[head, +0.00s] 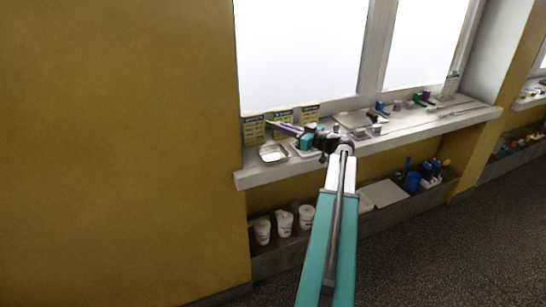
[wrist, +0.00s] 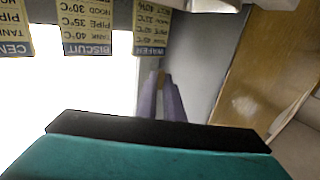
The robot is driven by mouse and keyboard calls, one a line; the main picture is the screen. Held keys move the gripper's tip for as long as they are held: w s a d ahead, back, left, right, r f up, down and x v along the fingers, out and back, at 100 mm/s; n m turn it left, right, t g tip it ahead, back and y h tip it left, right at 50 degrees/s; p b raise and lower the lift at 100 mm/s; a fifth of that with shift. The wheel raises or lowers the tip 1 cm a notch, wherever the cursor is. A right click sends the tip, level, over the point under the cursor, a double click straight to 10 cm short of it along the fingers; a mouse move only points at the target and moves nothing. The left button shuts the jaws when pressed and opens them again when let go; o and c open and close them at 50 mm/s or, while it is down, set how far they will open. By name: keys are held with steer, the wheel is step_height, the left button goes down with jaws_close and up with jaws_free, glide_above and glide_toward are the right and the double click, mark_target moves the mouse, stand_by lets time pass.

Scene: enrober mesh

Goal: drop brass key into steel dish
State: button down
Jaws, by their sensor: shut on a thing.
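My gripper (head: 272,124) reaches left over the window ledge, with its purple fingers in front of the upright cards. In the wrist view my gripper (wrist: 161,82) has its fingers close together, shut on a small brownish piece, the brass key (wrist: 161,77). Most of the key is hidden between the fingertips. The steel dish (head: 272,160) is a shallow silvery square on the ledge, below and close to the fingertips in the head view. The dish cannot be made out in the wrist view.
Several yellow and blue cards (head: 253,131) stand against the window behind the dish. A pale tray (head: 303,152) is just right of the dish. Small coloured items (head: 382,107) lie farther right on the ledge (head: 420,129). White cups (head: 285,223) stand on a lower shelf.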

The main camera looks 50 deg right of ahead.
steer(key=shift+f, duration=2.45)
steer(key=c, duration=1.8)
jaws_free()
steer(key=shift+s, duration=0.1)
steer(key=s+b, duration=0.1)
steer(key=s, duration=0.3)
steer(key=s+d, duration=0.1)
steer(key=s, duration=0.4)
steer(key=s+d+b, duration=0.1)
steer(key=s, duration=0.3)
steer(key=shift+s+b, duration=0.25)
steer(key=shift+b, duration=0.1)
